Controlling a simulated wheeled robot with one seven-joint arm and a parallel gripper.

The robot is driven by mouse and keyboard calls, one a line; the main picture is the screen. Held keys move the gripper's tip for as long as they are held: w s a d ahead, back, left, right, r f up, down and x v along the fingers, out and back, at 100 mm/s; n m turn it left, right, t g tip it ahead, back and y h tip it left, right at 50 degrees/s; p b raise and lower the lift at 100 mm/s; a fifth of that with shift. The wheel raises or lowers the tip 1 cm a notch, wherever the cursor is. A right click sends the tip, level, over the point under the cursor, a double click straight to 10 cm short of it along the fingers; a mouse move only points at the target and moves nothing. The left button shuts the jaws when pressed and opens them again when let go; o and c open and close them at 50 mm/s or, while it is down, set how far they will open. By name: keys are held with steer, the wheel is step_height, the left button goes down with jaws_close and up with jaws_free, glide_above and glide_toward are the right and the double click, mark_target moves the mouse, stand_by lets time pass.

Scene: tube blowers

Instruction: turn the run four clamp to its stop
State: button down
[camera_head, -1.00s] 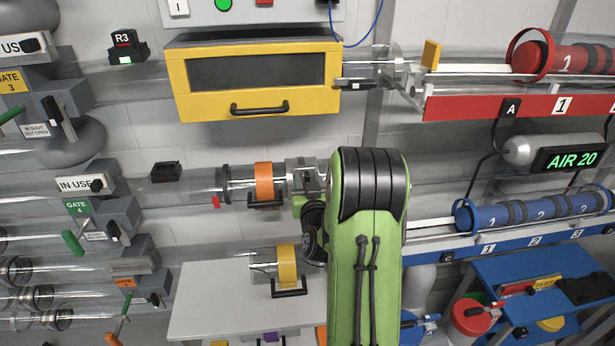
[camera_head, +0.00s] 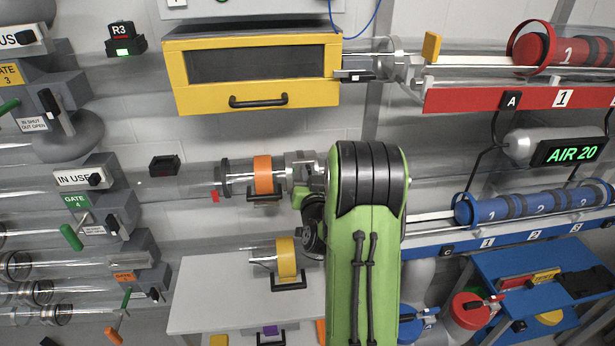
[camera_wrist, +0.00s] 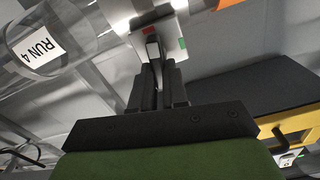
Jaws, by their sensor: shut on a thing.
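The run four clamp (camera_head: 302,165) is a grey metal fitting on the clear tube, right of the orange-banded clear piece (camera_head: 264,175). My green arm covers part of it in the head view. In the wrist view, the tube carries a RUN 4 label (camera_wrist: 38,50), and a pale clamp block with red and green marks (camera_wrist: 172,38) is at the top. My gripper (camera_wrist: 158,80) is shut on a narrow grey lever (camera_wrist: 152,48) below this block. The jaws are hidden behind my arm in the head view, and the lever's exact angle is hard to tell.
A yellow drawer box (camera_head: 255,75) is above the clamp. A white table (camera_head: 200,290) with a yellow-banded piece (camera_head: 286,257) is below. The blue rail (camera_head: 490,237) is to the right, and the Gate 4 unit (camera_head: 110,215) is to the left.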

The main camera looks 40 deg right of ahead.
steer(key=shift+s+d+f+m+b, duration=0.15)
steer(key=shift+f+m+b, duration=0.1)
steer(key=shift+m, duration=2.35)
steer(key=shift+s+d+f+m+b, duration=0.1)
steer(key=shift+d+f+m, duration=0.1)
steer(key=shift+m, duration=2.4)
steer(key=shift+s+d+f+m+b, duration=0.1)
steer(key=shift+f+m+b, duration=0.15)
steer(key=shift+m, duration=2.35)
steer(key=c, duration=1.1)
jaws_free()
steer(key=shift+c, duration=0.2)
